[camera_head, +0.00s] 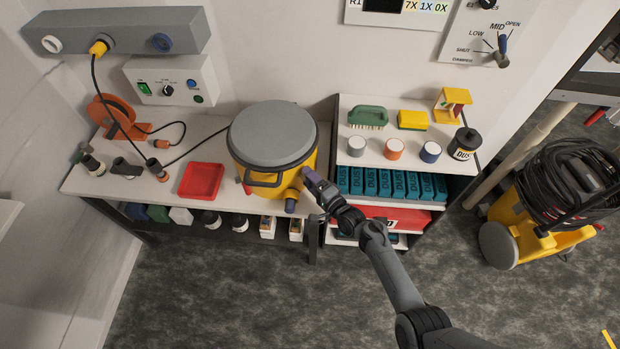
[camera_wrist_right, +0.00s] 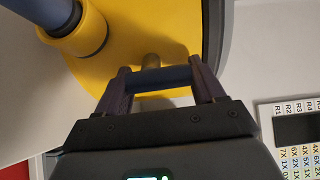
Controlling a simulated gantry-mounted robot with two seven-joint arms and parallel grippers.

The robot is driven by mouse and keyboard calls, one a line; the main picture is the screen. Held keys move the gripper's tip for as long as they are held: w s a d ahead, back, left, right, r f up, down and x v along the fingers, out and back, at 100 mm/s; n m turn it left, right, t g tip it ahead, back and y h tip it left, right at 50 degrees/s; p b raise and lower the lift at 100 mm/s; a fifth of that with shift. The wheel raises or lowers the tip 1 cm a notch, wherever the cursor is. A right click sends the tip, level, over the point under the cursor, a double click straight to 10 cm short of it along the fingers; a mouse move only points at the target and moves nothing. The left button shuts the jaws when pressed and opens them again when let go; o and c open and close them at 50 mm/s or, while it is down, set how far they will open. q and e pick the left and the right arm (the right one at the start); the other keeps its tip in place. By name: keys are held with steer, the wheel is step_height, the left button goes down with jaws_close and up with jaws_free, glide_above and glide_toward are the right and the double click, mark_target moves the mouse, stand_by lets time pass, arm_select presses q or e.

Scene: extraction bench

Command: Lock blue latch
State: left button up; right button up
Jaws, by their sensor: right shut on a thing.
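A yellow canister (camera_head: 272,188) with a round grey lid (camera_head: 272,133) stands on the bench. My right gripper (camera_head: 313,182) reaches its right side from the front right. In the right wrist view, the blue latch (camera_wrist_right: 160,79) is a bar lying crosswise between the two dark fingers of the right gripper (camera_wrist_right: 161,82). The fingers are shut on the bar, close to the yellow canister wall (camera_wrist_right: 165,25). A brown stub (camera_wrist_right: 151,62) shows just behind the bar. In the head view the gripper mostly hides the latch. My left gripper is not in view.
A blue-grey pipe end (camera_head: 291,203) sticks out of the canister's front, near the gripper. A shelf (camera_head: 385,157) with pots and blue boxes stands close on the right. A red tray (camera_head: 201,181) lies left of the canister. The floor in front is clear.

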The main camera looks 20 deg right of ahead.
steer(key=shift+m, duration=0.3)
steer(key=o, duration=1)
steer(key=shift+c, duration=0.2)
steer(key=p+v, duration=0.2)
steer(key=v, duration=0.8)
steer(key=shift+s+d, duration=0.15)
steer(key=shift+s, duration=0.25)
